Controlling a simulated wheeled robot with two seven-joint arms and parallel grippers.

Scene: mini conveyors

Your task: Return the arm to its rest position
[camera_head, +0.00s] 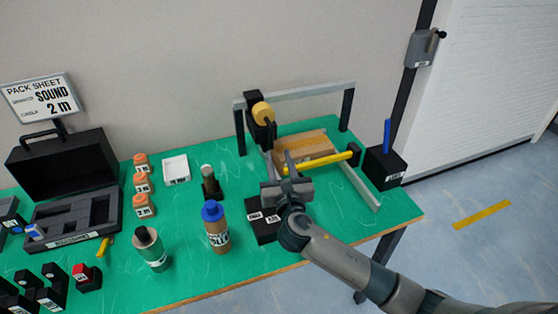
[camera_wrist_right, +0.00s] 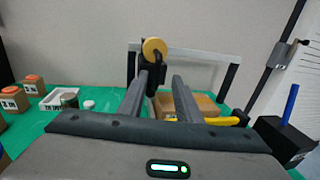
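My right arm comes in from the lower right in the head view. Its gripper (camera_head: 281,164) hangs over the green table, in front of a brown box (camera_head: 310,146) on the small conveyor. In the right wrist view the two fingers of the gripper (camera_wrist_right: 161,82) stand apart with nothing held between them. The brown box also shows there (camera_wrist_right: 198,104), beyond the fingers and partly hidden by them. A yellow bar (camera_head: 328,161) lies across the front of the box. My left gripper is in neither view.
A metal frame (camera_head: 300,89) with a tape roll (camera_head: 263,112) stands behind the gripper. A black block with a blue stick (camera_head: 387,136) is to its right. A blue-capped bottle (camera_head: 216,228) and black labelled block (camera_head: 262,226) are close on its left. An open black case (camera_head: 62,168) stands far left.

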